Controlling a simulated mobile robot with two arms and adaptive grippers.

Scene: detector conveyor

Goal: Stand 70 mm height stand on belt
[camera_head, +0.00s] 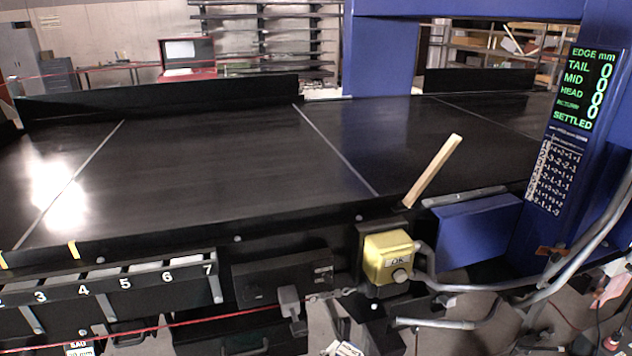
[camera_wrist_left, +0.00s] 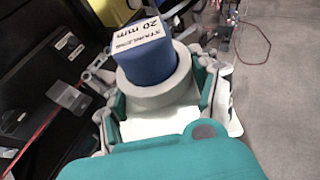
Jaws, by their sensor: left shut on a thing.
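In the left wrist view a stand (camera_wrist_left: 152,66) has a blue block top on a round grey base. My right gripper is in neither view.
A pale wooden bar (camera_head: 432,172) leans up at the belt's near edge. The belt's middle is clear.

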